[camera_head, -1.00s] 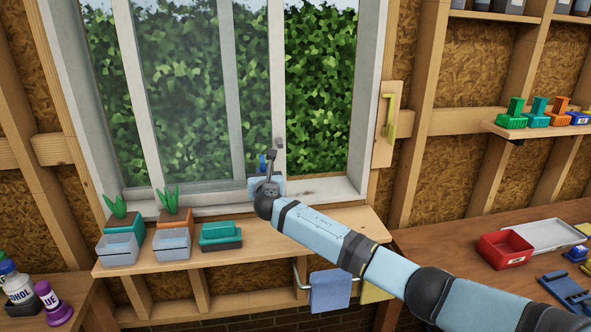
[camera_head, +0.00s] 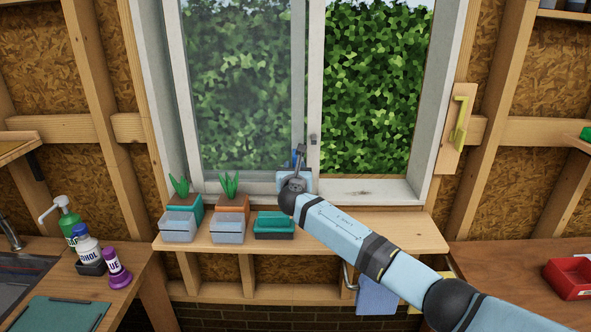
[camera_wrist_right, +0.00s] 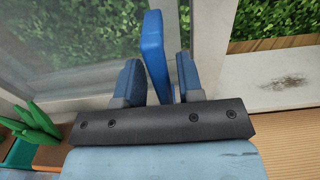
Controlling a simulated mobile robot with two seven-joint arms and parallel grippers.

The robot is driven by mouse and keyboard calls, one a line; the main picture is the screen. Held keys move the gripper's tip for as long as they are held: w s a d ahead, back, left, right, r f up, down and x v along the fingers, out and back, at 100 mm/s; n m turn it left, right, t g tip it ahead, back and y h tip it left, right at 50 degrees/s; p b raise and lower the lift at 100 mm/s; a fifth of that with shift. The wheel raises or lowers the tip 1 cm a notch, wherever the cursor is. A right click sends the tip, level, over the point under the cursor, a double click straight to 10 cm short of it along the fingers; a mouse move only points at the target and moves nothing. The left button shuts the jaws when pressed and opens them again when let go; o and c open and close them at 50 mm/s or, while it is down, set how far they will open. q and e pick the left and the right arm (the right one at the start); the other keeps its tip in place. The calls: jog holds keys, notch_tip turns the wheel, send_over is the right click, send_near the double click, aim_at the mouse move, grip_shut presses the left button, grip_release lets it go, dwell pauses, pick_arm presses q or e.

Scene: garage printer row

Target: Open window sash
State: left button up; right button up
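The window sash (camera_head: 245,100) is a glazed panel in a white frame. Its right stile (camera_head: 314,70) stands near mid-window, leaving the hedge clear through a gap on its right. A small grey fitting (camera_head: 313,140) sits on this stile. My right gripper (camera_head: 298,160) is low at the stile's foot. In the right wrist view, my right gripper's fingers (camera_wrist_right: 160,82) stand apart on both sides of an upright blue bar (camera_wrist_right: 153,50), apparently a sash pull. The bar is nearer the right finger, with a gap on its left. My left gripper is not in view.
Below the window, a wooden shelf (camera_head: 355,238) holds potted plants, grey bins (camera_head: 228,230) and a teal box (camera_head: 274,226). A yellow handle (camera_head: 461,120) is on the right wall post. Bottles (camera_head: 87,245) stand on the left bench; a red bin (camera_head: 570,278) is at right.

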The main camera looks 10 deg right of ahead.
jog(key=shift+o, duration=0.2)
jog(key=shift+s+f, duration=0.1)
jog(key=shift+s, duration=0.2)
jog(key=b+v, duration=0.1)
jog(key=v, duration=1.2)
jog(key=shift+a, duration=0.15)
